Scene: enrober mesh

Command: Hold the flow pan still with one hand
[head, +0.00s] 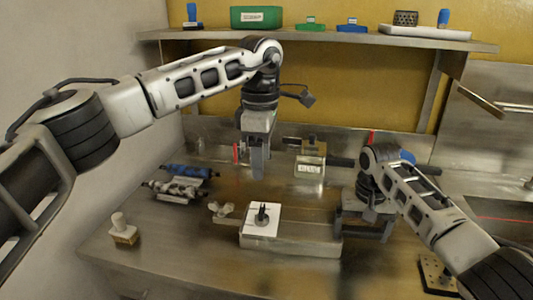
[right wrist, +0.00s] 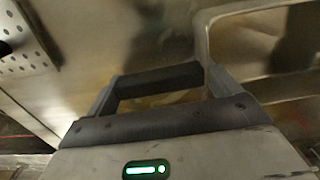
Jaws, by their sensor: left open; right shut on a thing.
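The flow pan appears to be the low metal box (head: 300,246) at the middle of the bench, with a white plate (head: 252,228) and a small dark knobbed piece (head: 262,213) on top. My right gripper (head: 366,212) is at the box's right end, shut on what seems to be part of the pan; my arm hides much of the contact. In the right wrist view, a dark bar (right wrist: 160,80) crosses between the fingers. My left gripper (head: 258,165) is open and empty, pointing down above the bench behind the white plate.
A labelled metal block (head: 309,166) stands behind the pan. Blue and grey rollers (head: 180,188) lie at the left, with a white-knobbed block (head: 123,230) in front. A dark pad (head: 437,272) is at the lower right. A shelf (head: 330,40) with bins runs above.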

